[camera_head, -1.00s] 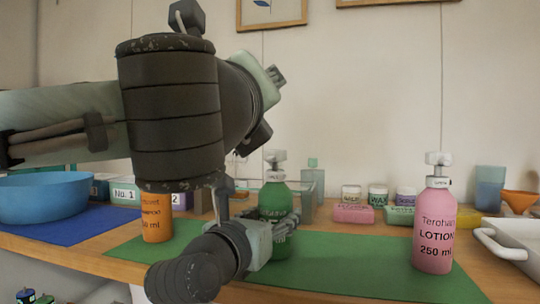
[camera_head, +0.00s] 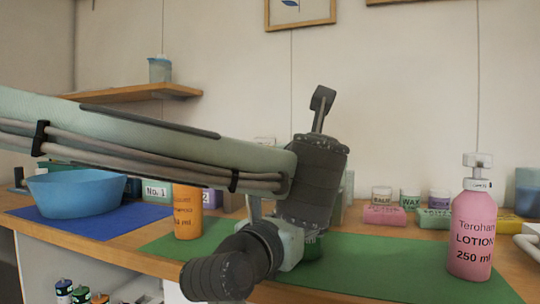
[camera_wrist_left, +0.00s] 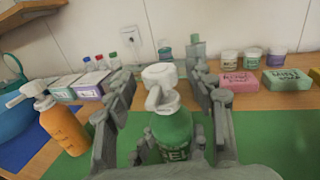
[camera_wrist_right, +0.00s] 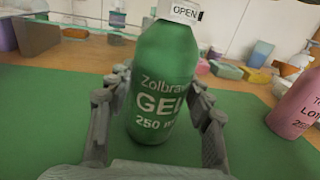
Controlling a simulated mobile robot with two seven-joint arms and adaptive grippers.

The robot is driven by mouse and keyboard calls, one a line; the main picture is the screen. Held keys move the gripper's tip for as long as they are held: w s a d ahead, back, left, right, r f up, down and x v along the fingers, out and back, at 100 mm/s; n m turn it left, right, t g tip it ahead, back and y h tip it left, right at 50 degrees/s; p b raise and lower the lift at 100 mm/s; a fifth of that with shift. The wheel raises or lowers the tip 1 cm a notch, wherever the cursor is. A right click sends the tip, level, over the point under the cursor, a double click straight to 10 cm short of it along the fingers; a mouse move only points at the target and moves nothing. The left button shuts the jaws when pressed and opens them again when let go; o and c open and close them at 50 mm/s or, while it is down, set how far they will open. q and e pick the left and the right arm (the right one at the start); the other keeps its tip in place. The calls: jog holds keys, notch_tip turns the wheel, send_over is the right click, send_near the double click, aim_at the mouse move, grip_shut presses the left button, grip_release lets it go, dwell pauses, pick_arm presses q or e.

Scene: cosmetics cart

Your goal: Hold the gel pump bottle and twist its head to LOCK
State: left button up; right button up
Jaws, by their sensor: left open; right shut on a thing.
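The green gel pump bottle (camera_wrist_right: 158,85) stands upright on the green mat. Its white collar (camera_wrist_right: 181,12) reads OPEN in the right wrist view. My right gripper (camera_wrist_right: 155,98) is shut around the bottle's body. My left gripper (camera_wrist_left: 163,82) is open, with its fingers on either side of the white pump head (camera_wrist_left: 160,76), whose nozzle points toward the camera. I cannot tell whether they touch it.
A pink lotion pump bottle (camera_head: 472,235) stands at the right of the green mat (camera_head: 385,262). An orange shampoo bottle (camera_head: 187,212) stands at the left. A blue bowl (camera_head: 77,193) sits on a blue mat. Soaps and small jars line the back.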

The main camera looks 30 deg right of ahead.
pick_arm(q)
jog(key=shift+x, duration=1)
